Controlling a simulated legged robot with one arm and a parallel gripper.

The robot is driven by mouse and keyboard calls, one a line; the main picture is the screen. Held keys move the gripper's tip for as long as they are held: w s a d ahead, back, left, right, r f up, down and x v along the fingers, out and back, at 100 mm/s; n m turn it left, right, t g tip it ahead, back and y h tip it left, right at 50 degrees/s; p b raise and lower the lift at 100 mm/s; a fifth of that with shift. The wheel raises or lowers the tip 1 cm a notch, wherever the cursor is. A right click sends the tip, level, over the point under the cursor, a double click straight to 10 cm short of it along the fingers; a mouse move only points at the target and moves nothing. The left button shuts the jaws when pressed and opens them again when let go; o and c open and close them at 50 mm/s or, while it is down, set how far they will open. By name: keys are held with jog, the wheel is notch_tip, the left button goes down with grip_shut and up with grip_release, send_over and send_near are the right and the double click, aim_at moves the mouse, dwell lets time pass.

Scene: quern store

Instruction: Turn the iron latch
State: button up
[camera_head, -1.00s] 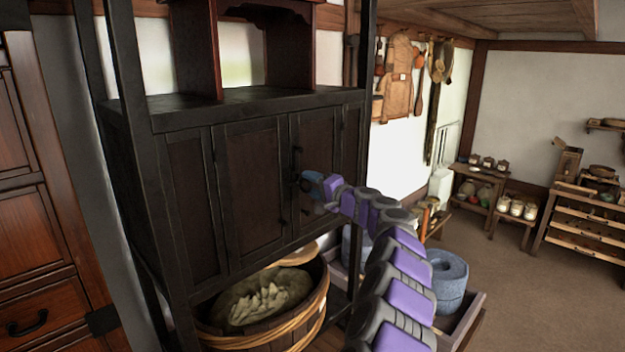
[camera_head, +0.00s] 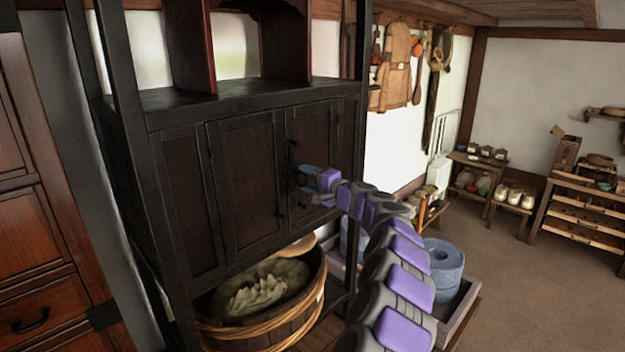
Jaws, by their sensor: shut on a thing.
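The iron latch (camera_head: 292,160) is a dark upright piece on the front of the dark wooden cabinet (camera_head: 245,185), by the seam between its two doors. My gripper (camera_head: 300,180) is at the cabinet front, at the latch's lower part, and is shut on the latch. The fingertips are small and dark against the doors, so the exact grip is hard to see. My purple and grey arm reaches in from the lower right. The cabinet doors look closed.
Below the cabinet stands a wooden tub (camera_head: 265,305) holding a pale lumpy sack. Grey millstones (camera_head: 445,268) sit in a low tray at the right, beside my arm. Low shelves (camera_head: 585,205) stand farther right. The floor (camera_head: 540,300) there is clear.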

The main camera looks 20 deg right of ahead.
jog(key=o, duration=1)
jog(key=f, duration=0.1)
jog(key=a+f+m, duration=0.1)
jog(key=shift+w+a+f, duration=0.1)
jog(key=shift+a+f, duration=0.05)
jog(key=shift+f, duration=0.15)
jog(key=shift+o, duration=0.2)
jog(key=shift+s+f+g, duration=0.2)
jog(key=shift+s+g, duration=0.05)
jog(key=shift+g, duration=0.05)
jog(key=shift+o, duration=0.3)
jog(key=s, duration=0.1)
jog(key=s+r, duration=0.1)
jog(key=s, duration=0.1)
jog(key=s+r, duration=0.1)
jog(key=s, duration=0.1)
jog(key=shift+s+d+r, duration=0.2)
jog(key=shift+d, duration=0.15)
jog(key=s+d+n, duration=0.1)
jog(key=s+d, duration=0.4)
jog(key=s, duration=0.5)
jog(key=shift+s+d+r, duration=0.2)
jog(key=shift+s+d, duration=0.05)
jog(key=shift+d, duration=0.15)
